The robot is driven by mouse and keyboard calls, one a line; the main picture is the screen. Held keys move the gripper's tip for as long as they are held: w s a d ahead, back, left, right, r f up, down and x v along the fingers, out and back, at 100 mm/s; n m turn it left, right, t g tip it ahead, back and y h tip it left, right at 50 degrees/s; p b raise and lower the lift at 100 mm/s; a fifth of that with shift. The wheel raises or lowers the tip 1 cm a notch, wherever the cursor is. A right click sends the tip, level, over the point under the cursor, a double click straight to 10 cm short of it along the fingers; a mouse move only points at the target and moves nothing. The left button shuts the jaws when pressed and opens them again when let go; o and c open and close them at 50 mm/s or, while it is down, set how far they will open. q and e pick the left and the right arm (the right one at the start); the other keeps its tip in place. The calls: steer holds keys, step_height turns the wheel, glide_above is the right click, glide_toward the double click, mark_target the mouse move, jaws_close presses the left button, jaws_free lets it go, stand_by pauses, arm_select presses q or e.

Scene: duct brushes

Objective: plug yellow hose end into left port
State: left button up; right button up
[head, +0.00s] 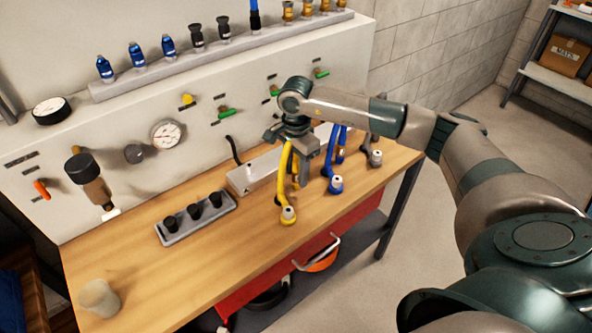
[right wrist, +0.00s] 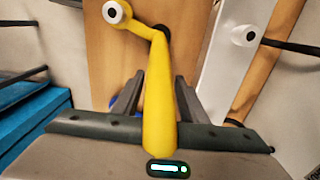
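The yellow hose (head: 284,170) hangs in a bend at the middle of the bench. Its pale-tipped end (head: 288,214) is low at the wooden top; the tip also shows in the right wrist view (right wrist: 113,12). My right gripper (head: 290,142) is above the bench at the upper part of the hose. In the right wrist view its fingers (right wrist: 160,90) stand apart on either side of the yellow hose, seemingly not closed on it. A grey block carries three black ports, left of the hose end; the left port (head: 171,223) is empty. My left gripper is out of view.
A blue hose end (head: 336,184) and a grey one (head: 376,158) stand right of the yellow one. A metal box (head: 243,180) sits behind. A pale cup (head: 99,298) stands front left. The panel carries gauges and valves.

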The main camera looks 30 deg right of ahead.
mark_target(296, 161)
steer(key=shift+b, duration=0.35)
stand_by(0.3)
jaws_close()
steer(key=shift+r, duration=0.15)
steer(key=shift+w+r, duration=0.1)
steer(key=shift+r, duration=0.15)
steer(key=shift+r+p, duration=0.4)
steer(key=shift+r, duration=0.35)
steer(key=shift+r, duration=0.1)
steer(key=shift+r+p, duration=0.6)
steer(key=shift+r, duration=1.15)
